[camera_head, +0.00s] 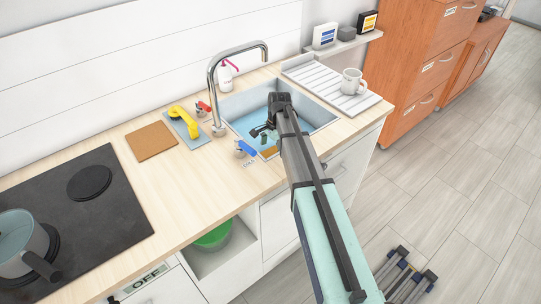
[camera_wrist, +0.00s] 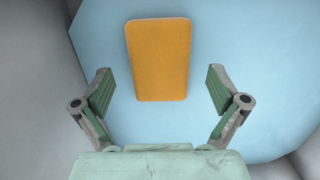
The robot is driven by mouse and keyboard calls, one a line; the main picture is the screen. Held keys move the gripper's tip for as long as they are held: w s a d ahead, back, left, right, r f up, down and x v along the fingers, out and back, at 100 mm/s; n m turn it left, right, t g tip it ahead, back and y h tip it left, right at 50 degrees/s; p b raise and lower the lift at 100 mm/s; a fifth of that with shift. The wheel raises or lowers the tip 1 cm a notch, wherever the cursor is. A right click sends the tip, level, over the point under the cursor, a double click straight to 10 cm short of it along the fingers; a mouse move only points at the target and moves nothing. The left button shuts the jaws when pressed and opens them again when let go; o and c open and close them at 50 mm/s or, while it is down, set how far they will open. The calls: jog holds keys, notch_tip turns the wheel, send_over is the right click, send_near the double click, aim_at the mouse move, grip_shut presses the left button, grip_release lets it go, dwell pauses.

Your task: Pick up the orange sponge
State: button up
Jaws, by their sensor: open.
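The orange sponge (camera_wrist: 159,60) lies flat on the light blue bottom of the sink in the wrist view. In the head view a small orange part of the sponge (camera_head: 269,152) shows near the sink's front edge, partly hidden by my arm. My gripper (camera_wrist: 160,92) is open, with one finger on each side of the sponge's lower half as seen from the wrist. The fingers are apart from the sponge and nothing is between them in a grip. In the head view my gripper (camera_head: 264,135) is down inside the sink (camera_head: 236,103).
A tall curved tap (camera_head: 211,85) stands at the sink's left rear. A blue-handled valve (camera_head: 245,148) is by the front left rim. A ribbed drainboard (camera_head: 325,83) with a white mug (camera_head: 352,81) is at right. The sink walls surround my gripper.

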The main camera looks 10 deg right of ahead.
jog(key=shift+a+f, duration=0.2)
jog(key=shift+f, duration=1.1)
jog(key=shift+s, duration=0.1)
jog(key=c, duration=1)
jog(key=shift+r, duration=0.1)
jog(key=shift+c, duration=0.2)
